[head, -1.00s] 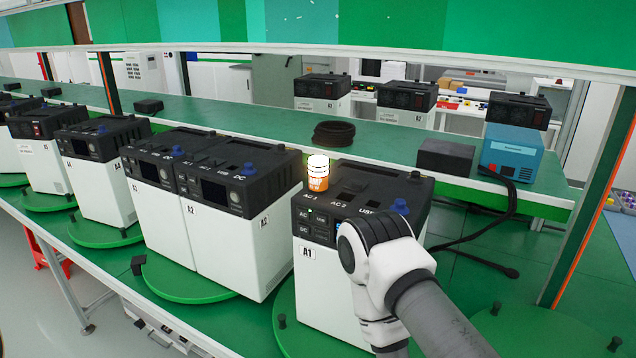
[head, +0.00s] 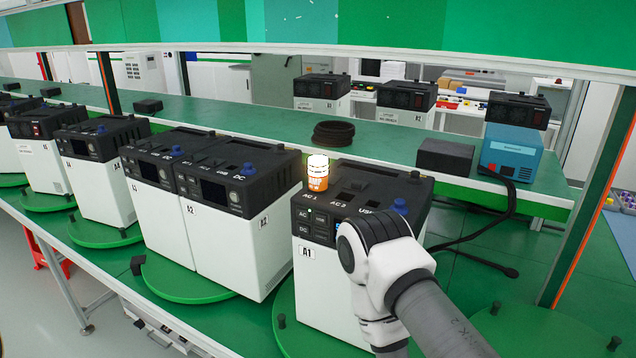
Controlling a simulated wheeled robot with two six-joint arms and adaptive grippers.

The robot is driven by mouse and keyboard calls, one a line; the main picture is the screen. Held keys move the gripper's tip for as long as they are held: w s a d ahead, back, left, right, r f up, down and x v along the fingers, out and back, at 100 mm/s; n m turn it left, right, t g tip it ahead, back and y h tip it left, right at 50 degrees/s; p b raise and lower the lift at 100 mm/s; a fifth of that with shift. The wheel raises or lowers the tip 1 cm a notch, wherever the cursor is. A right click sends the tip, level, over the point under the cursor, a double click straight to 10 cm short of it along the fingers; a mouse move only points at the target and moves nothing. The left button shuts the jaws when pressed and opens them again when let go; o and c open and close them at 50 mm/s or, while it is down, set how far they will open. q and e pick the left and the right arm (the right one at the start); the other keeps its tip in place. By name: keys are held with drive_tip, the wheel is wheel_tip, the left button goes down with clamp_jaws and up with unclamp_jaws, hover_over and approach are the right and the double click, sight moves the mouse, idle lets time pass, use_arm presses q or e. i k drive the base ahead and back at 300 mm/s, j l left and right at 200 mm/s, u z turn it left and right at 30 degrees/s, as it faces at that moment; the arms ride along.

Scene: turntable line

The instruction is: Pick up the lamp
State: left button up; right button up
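The lamp (head: 318,174) is a small orange cylinder with a glowing white top. It stands upright on the black top of the white power unit marked A1 (head: 318,285), near that unit's back left corner. My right arm comes in from the lower right and covers part of the front of unit A1. Its wrist joint is right of and below the lamp, apart from it. The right gripper itself is not visible. My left arm and gripper are not in the picture.
More black-topped white units, such as A2 (head: 205,232), stand to the left on green turntables (head: 180,290). Behind the lamp a green shelf holds a coiled black cable (head: 334,133), a black box (head: 445,157) and a blue unit (head: 510,155). A loose cable lies at right.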

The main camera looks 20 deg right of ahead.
sight(317, 164)
drive_tip(key=z, duration=0.95)
